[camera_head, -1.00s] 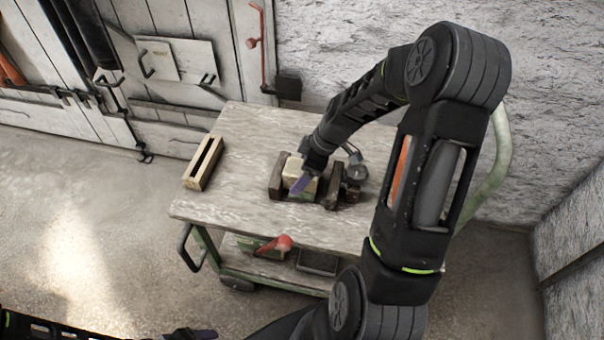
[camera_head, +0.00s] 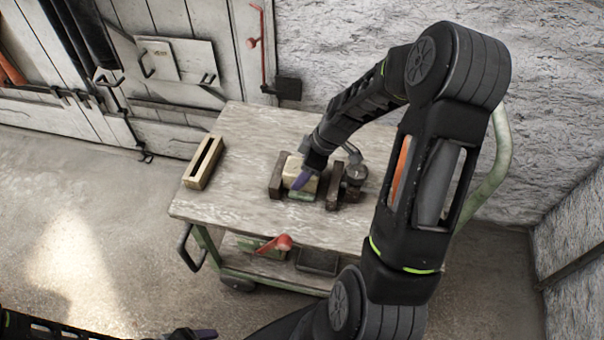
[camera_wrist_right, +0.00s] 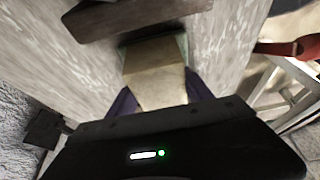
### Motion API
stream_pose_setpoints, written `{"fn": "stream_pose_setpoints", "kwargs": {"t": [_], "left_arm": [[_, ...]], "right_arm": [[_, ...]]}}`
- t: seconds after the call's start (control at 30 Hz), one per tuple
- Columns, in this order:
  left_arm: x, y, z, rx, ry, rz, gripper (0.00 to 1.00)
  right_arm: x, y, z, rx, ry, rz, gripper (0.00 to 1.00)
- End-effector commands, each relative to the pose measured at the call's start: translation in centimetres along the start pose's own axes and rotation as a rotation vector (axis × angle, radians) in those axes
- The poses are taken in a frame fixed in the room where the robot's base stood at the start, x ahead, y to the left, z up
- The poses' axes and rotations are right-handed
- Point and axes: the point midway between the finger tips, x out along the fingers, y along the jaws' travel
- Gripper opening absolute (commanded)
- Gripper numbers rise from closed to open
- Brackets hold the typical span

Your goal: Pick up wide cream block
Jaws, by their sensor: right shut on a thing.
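The wide cream block (camera_head: 292,171) is on the trolley top among dark blocks, partly hidden by my right gripper (camera_head: 307,177) in the head view. In the right wrist view the cream block (camera_wrist_right: 155,75) sits between the two purple fingers of my right gripper (camera_wrist_right: 160,103), which is shut on it. A greenish piece (camera_head: 301,195) shows beside and beneath the block. Whether the block is clear of what lies under it I cannot tell. My left gripper (camera_head: 196,334) is at the bottom edge of the head view, mostly cut off, away from the trolley.
Dark blocks stand close on both sides of the cream block, at left (camera_head: 277,176) and right (camera_head: 334,187). A slotted wooden piece (camera_head: 203,163) lies at the trolley top's left (camera_head: 235,205). A red-handled tool (camera_head: 283,242) is on the lower shelf. The front of the top is clear.

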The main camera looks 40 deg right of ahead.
Motion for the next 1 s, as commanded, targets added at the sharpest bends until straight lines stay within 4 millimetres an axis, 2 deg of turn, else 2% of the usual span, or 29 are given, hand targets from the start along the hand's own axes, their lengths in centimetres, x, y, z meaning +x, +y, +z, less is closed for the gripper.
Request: {"fn": "stream_pose_setpoints", "kwargs": {"t": [0.07,0.6,1.0], "left_arm": [[0.00,0.00,0.00,0.000,0.000,0.000,0.71],[0.00,0.00,0.00,0.000,0.000,0.000,0.71],[-0.06,0.02,0.00,0.000,0.000,0.000,0.71]], "right_arm": [[0.00,0.01,0.00,0.000,0.000,0.000,0.44],[0.00,0.01,0.00,0.000,0.000,0.000,0.00],[-0.14,0.10,-0.13,-0.001,0.001,0.003,0.00]]}}
